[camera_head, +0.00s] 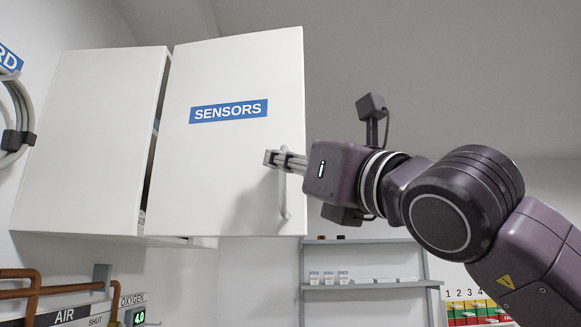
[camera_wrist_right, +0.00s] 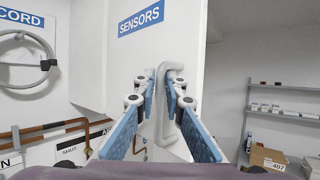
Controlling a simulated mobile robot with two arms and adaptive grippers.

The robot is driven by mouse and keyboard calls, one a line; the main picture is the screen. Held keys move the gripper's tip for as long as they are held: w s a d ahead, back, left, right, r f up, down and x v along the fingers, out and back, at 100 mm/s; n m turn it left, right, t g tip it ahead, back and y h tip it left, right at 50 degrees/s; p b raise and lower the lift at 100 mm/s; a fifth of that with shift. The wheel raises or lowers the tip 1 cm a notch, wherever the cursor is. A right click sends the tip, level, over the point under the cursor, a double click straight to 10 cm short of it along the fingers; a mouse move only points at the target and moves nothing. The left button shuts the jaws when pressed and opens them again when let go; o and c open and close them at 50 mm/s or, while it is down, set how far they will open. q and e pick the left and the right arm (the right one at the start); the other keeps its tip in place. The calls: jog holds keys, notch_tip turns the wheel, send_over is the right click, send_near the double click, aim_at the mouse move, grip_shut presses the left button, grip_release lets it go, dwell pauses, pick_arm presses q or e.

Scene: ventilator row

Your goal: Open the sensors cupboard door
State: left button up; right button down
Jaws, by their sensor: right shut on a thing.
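The sensors cupboard door (camera_head: 235,170) is a white panel with a blue SENSORS label, and it also shows in the wrist view (camera_wrist_right: 120,65). It stands partly open, angled out from the cupboard, with a dark gap along its left edge. Its pale bar handle (camera_head: 284,200) is upright near the right edge. My right gripper (camera_head: 272,159) is at the upper part of the handle and shut on it. In the wrist view the blue-padded fingers (camera_wrist_right: 160,98) lie on either side of the handle (camera_wrist_right: 168,100). My left gripper is in neither view.
A white cupboard panel (camera_head: 90,140) is left of the door. Below are copper pipes (camera_head: 35,285) and an oxygen display (camera_head: 138,317). A grey wall shelf (camera_head: 365,287) with small boxes stands behind, lower right. A cardboard box (camera_wrist_right: 268,158) shows in the wrist view.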

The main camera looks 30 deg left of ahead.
jog(key=c, duration=2.1)
grip_release()
jog(key=shift+a, duration=0.1)
jog(key=v, duration=1.2)
